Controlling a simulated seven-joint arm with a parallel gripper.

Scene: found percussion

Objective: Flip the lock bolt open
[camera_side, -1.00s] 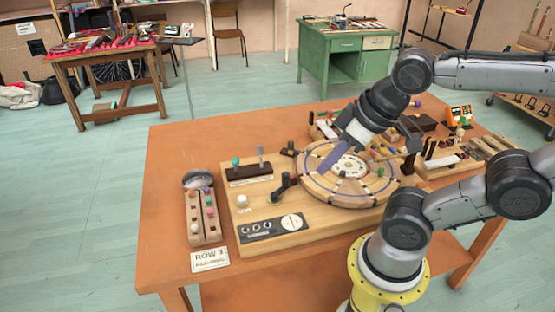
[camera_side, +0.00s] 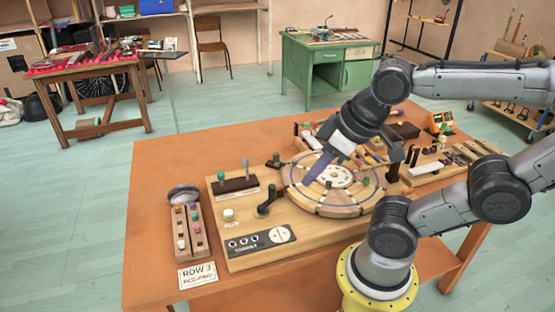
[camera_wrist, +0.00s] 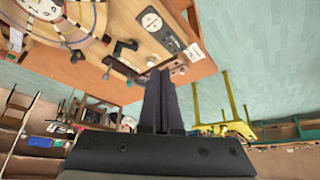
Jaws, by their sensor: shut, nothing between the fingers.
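The wooden board (camera_side: 290,231) on the orange table carries a round wooden wheel (camera_side: 331,204) with a pale numbered centre. At its upper left, a dark brown block (camera_side: 235,186) has an upright metal lever and a teal knob. A small black fitting (camera_side: 274,160) sits at the wheel's left edge, and a black crank (camera_side: 266,203) stands in front. I cannot tell which part is the lock bolt. My gripper (camera_side: 309,183) is shut and empty, with dark fingers pointing down over the wheel's left part. The closed fingers also show in the wrist view (camera_wrist: 160,72); contact is unclear.
A wooden rack with coloured pegs (camera_side: 188,232) stands left of the board, beside a ROW 3 card (camera_side: 198,274). An orange box (camera_side: 440,122) and several wooden parts crowd the right side. The table's left end is bare.

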